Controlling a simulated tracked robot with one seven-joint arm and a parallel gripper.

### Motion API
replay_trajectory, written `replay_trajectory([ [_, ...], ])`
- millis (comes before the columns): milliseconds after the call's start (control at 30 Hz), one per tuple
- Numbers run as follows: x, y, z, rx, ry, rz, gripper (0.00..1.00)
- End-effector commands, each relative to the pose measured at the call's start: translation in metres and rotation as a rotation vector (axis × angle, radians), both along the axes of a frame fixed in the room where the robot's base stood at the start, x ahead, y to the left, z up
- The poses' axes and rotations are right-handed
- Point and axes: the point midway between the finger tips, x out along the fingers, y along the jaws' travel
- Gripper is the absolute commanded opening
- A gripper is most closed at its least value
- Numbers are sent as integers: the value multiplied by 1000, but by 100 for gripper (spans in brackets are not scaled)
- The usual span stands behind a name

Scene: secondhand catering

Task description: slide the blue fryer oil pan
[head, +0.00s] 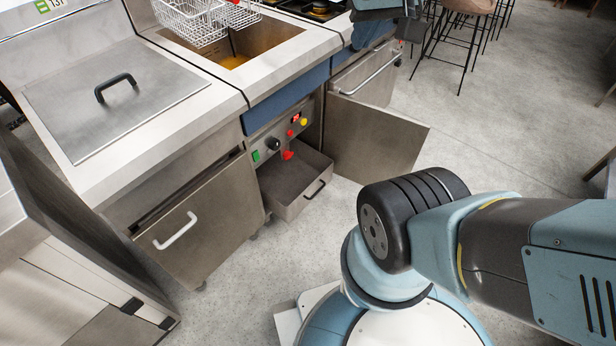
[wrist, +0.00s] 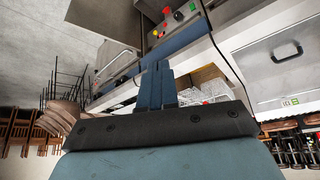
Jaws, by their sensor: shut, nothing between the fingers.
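The oil pan (head: 290,204) is a grey steel drawer-like tray with a dark handle on its front. In the head view it sits low in the fryer with the blue front band (head: 284,98), below the control panel (head: 281,140), and sticks part way out toward the floor. Its inside looks dark and flat. My gripper (wrist: 157,66) shows in the wrist view as two blue fingers held together, with nothing between them. The fryer's control panel (wrist: 172,19) appears upside down beyond the fingertips. My gripper is up near the counter, apart from the pan.
An open steel door (head: 372,138) stands right of the pan. A handled cabinet door (head: 205,220) tilts out at left. Wire baskets (head: 192,20) hang over the oil well above. Stools (head: 470,8) stand at the back right. Floor before the pan is mostly clear.

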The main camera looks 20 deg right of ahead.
Motion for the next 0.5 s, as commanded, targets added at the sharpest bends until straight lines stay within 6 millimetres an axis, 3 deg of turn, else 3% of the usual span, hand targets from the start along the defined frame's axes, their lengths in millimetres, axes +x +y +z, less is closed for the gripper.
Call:
replay_trajectory([
  [500,0,0,0,0,0,0,1],
])
